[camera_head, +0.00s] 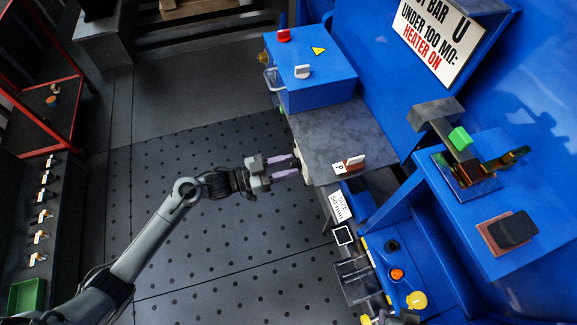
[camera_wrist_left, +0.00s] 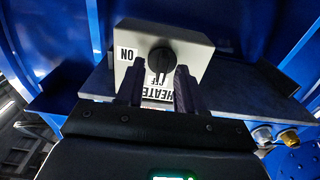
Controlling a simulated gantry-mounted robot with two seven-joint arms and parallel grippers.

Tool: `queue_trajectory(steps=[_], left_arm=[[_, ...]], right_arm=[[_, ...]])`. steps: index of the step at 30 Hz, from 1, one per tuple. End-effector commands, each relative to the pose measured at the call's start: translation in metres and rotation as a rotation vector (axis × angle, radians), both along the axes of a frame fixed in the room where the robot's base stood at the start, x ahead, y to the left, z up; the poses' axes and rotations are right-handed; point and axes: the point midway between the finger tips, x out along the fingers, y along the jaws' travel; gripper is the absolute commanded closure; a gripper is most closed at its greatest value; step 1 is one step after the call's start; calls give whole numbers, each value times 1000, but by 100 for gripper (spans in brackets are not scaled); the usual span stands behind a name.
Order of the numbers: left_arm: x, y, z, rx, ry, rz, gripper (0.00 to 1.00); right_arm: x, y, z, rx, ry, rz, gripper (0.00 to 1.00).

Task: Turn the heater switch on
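The heater switch is a pale box (camera_wrist_left: 192,58) with a round black knob (camera_wrist_left: 162,60) on its face. An ON label (camera_wrist_left: 127,54) is left of the knob. An OFF label and a HEATER label (camera_wrist_left: 158,94) are below it, partly hidden by my fingers. The knob's mark appears to point down toward OFF. My left gripper (camera_head: 284,167) is open, its two purple fingers apart and pointing at the box under the grey shelf's edge. In the left wrist view the fingertips (camera_wrist_left: 159,82) lie either side of the knob's lower part; I cannot tell whether they touch it.
A blue box (camera_head: 317,80) with a red knob stands behind. A sign (camera_head: 437,38) reads HEATER ON. Open perforated floor (camera_head: 200,250) lies around my arm.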

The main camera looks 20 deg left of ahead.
Motion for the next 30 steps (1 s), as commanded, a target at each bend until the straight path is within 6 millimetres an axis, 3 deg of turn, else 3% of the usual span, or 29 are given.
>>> queue_trajectory(steps=[13, 20, 30], left_arm=[[5, -6, 0, 1, 0, 1, 63], [5, -6, 0, 1, -1, 1, 98], [5, -6, 1, 9, -9, 0, 100]], right_arm=[[0, -2, -2, -7, -1, 4, 57], [0, -2, -2, -8, -1, 6, 57], [0, -2, -2, -7, -1, 4, 57]])
